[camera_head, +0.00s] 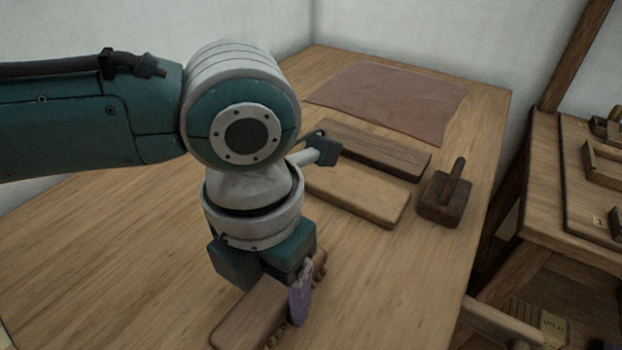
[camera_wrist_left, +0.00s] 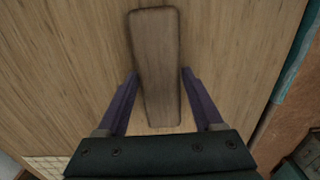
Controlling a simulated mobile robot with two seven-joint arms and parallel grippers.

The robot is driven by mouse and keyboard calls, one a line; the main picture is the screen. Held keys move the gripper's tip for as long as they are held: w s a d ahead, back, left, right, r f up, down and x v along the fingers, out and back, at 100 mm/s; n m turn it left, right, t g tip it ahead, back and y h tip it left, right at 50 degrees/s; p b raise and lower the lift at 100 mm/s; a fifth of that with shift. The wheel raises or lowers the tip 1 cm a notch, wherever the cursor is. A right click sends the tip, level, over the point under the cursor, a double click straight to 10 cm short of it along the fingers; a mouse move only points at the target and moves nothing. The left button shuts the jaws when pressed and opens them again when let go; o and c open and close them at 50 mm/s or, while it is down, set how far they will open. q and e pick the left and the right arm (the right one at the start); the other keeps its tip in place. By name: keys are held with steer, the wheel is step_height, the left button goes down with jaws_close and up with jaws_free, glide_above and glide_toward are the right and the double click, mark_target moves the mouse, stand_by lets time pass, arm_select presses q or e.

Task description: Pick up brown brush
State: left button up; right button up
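The brown brush (camera_head: 250,318) is a long wooden block with bristle tufts showing along its edge, lying on the wooden table (camera_head: 120,230) at the front. My left gripper (camera_head: 292,308) points down over it, with one purple finger visible on its right side and the other hidden in the head view. In the left wrist view the brush (camera_wrist_left: 157,50) lies lengthwise between the two fingers of my left gripper (camera_wrist_left: 160,78). The fingers are apart, with a narrow gap on each side of the brush. My right gripper is not in view.
Behind the gripper lie a light wooden block (camera_head: 357,192) and a darker one (camera_head: 385,152). A dark block with an upright handle (camera_head: 441,208) stands near the right edge. A reddish cloth (camera_head: 395,97) covers the back. Another bench (camera_head: 545,165) stands at the right.

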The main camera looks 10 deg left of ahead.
mark_target(273, 290)
arm_select(q)
steer(key=c, duration=1)
steer(key=shift+o, duration=0.2)
steer(key=shift+r, duration=0.15)
step_height(273, 290, up, 20)
steer(key=p, duration=0.4)
